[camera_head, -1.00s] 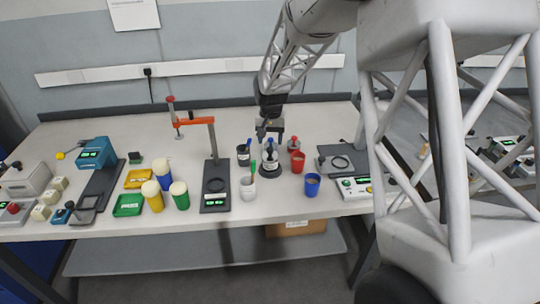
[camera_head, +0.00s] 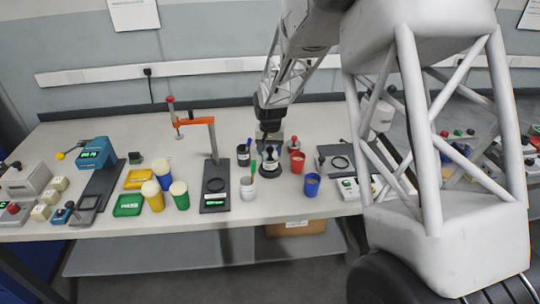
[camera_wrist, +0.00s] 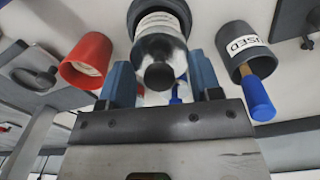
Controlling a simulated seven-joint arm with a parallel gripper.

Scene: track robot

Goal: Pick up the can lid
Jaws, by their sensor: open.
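The can (camera_head: 270,168) stands upright on a dark round base, with a white label on its side. In the wrist view its shiny lid (camera_wrist: 160,50) has a round dark knob facing the camera. My gripper (camera_head: 270,146) is right over the can in the head view and hides most of its top. In the wrist view my gripper (camera_wrist: 161,78) is open, with one blue-grey finger on each side of the lid's knob. I cannot tell whether the fingers touch the lid.
A red cup (camera_head: 298,163) stands right of the can, a dark cup (camera_head: 243,156) with a blue-handled tool to its left. A white cup (camera_head: 248,187) and blue cup (camera_head: 311,186) stand in front. An orange-armed stand (camera_head: 196,122) is further left.

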